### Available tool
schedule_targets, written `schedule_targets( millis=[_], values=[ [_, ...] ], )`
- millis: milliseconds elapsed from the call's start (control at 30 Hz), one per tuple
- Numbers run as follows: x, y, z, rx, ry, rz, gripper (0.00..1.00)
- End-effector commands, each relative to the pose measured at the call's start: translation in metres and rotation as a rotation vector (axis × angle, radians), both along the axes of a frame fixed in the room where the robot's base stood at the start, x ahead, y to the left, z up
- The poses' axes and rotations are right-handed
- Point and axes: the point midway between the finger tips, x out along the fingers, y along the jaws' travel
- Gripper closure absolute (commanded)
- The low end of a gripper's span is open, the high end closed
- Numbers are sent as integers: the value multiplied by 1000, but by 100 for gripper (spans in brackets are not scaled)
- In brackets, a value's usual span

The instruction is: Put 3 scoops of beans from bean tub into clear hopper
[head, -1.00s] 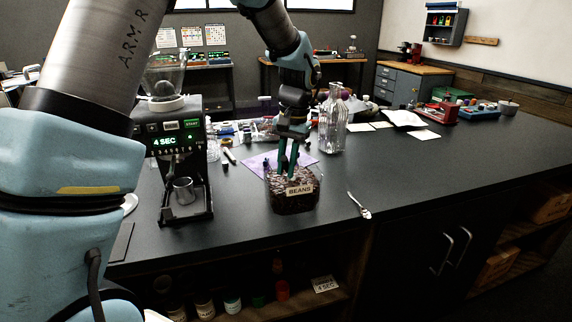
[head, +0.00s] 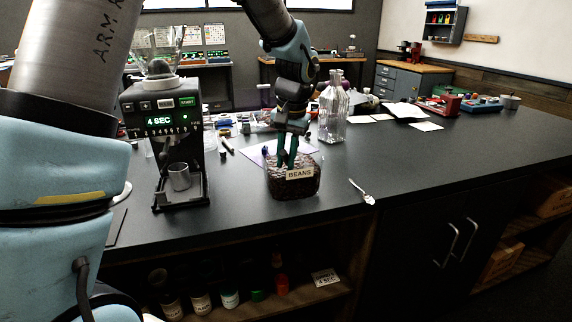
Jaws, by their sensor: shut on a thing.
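The bean tub (head: 318,180) stands on the black counter, marked BEANS and filled with dark beans. My gripper (head: 287,166) points down with its fingertips at the beans inside the tub. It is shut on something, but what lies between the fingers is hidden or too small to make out. The clear hopper (head: 166,42) sits on top of the black grinder (head: 150,104), left of the tub and partly in front of my arm's background. The grinder's display reads 4 SEC. A metal cup (head: 180,177) stands under its spout.
A silver spoon-like utensil (head: 361,191) lies on the counter right of the tub. A tall clear bottle (head: 333,110) stands behind the tub. Purple paper and small items lie behind it. The counter (head: 450,165) is clear at the right.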

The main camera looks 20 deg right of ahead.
Motion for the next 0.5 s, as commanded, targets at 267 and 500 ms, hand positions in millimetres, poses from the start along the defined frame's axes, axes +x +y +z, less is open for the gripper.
schedule_targets(
  millis=[267, 500],
  values=[
    [-1, 1, -6, -31, -42, 0, 100],
    [-4, 3, 8, -54, -73, 0, 100]
  ],
)
